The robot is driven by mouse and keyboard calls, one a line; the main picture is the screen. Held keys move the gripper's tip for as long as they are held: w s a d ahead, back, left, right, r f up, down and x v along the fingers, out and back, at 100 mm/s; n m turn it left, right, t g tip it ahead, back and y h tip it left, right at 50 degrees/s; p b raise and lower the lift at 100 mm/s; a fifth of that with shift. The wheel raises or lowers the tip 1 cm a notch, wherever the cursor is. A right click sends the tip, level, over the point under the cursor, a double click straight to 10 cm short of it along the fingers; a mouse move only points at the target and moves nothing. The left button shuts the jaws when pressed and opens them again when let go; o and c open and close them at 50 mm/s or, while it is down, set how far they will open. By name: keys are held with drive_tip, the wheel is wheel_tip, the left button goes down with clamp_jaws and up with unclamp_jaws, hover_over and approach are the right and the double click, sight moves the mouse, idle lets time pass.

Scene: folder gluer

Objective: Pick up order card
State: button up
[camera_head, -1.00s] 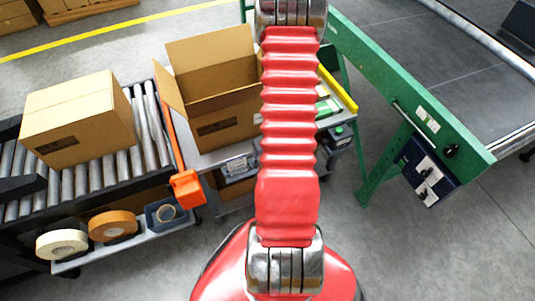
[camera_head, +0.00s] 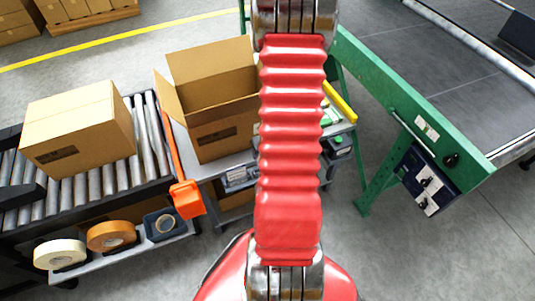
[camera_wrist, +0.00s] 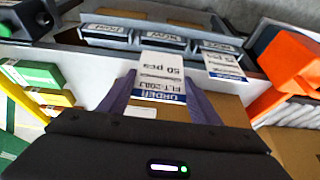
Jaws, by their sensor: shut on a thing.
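The order card (camera_wrist: 161,76) is a white card with a blue band reading "ORDER" and printed text, upside down in the wrist view. My gripper (camera_wrist: 162,92) is shut on the order card, with a purple finger on each side of it. The card stands out beyond the fingertips, in front of a grey shelf edge with labelled bins. In the head view my red arm hides the gripper and the card.
Labelled bins (camera_wrist: 105,33) lie just beyond the card. An orange part (camera_wrist: 287,62) is close on the right, and green boxes (camera_wrist: 32,74) are on the left. An open carton (camera_head: 215,137) stands on the table; a closed carton (camera_head: 75,128) sits on the rollers.

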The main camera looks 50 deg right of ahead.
wheel_tip(320, 180, up, 12)
idle(1.5)
idle(0.6)
